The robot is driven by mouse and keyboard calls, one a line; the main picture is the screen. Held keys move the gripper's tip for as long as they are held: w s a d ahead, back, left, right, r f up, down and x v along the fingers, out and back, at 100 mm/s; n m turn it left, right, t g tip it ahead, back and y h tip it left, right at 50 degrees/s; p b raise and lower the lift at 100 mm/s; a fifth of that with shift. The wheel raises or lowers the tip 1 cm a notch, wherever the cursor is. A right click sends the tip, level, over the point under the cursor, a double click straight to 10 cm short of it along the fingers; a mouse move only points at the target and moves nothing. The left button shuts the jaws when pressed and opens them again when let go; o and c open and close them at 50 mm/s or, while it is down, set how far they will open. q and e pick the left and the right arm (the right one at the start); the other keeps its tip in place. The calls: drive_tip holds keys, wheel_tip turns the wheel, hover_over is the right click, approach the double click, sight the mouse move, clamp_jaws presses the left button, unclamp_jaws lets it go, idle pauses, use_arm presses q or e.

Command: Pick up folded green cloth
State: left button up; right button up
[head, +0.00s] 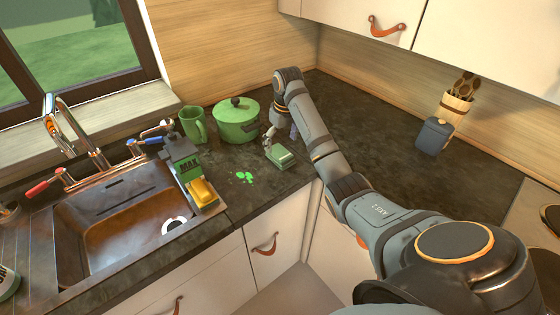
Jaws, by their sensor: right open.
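The folded green cloth (281,156) lies on the dark countertop, right of a green pot and near the front edge. My right gripper (280,139) points down just above and behind the cloth, with its fingers apart. One finger is close to the cloth's left rear side; I cannot tell whether it touches. The gripper is empty as far as I can see. My left gripper is not in view.
A green lidded pot (236,123) and a green mug (194,125) stand behind left. A green spill (244,177) lies left of the cloth. A grey caddy (181,157) with a yellow sponge (203,192) sits beside the sink (122,232). A blue-grey canister (434,136) stands right.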

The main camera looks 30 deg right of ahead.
sight(281, 153)
drive_tip(key=shift+s+f+p, duration=0.1)
drive_tip(key=shift+f+p, duration=0.25)
drive_tip(key=shift+f, duration=0.05)
wheel_tip(281, 153, down, 4)
drive_tip(key=shift+r+p, duration=0.15)
drive_tip(key=shift+p, duration=0.25)
drive_tip(key=shift+w+f, duration=0.2)
drive_tip(key=shift+w, duration=0.05)
drive_tip(key=c, duration=1.1)
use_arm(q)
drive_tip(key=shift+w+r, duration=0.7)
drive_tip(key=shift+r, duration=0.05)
use_arm(e)
drive_tip(key=shift+c, duration=0.2)
drive_tip(key=shift+r, duration=0.15)
